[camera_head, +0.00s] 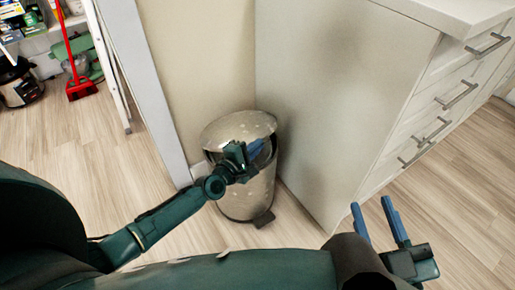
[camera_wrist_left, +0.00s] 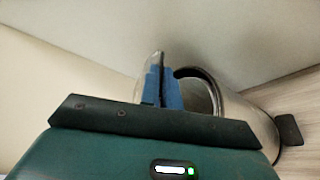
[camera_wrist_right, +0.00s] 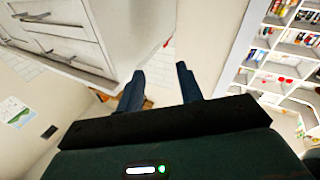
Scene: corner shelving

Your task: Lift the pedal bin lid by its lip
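The pedal bin (camera_head: 247,200) is a shiny metal cylinder standing in the corner between the wall and the white cabinet. Its round lid (camera_head: 238,127) is tilted up. In the left wrist view, the lid (camera_wrist_left: 157,62) stands nearly edge-on, with the open rim (camera_wrist_left: 188,71) of the bin to its right. My left gripper (camera_head: 256,147) is at the lid, over the bin's mouth. Its blue fingers (camera_wrist_left: 163,90) are close together against the lid; whether any of the lip is between them is unclear. My right gripper (camera_head: 376,215) is open and empty, away from the bin.
The cabinet (camera_head: 340,100) with its drawers closely borders the bin on the right. A white door frame (camera_head: 150,90) is on the left. The pedal (camera_head: 264,219) juts out at the bin's base. A red broom (camera_head: 80,85) stands far left. Wooden floor (camera_head: 70,160) is clear in front.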

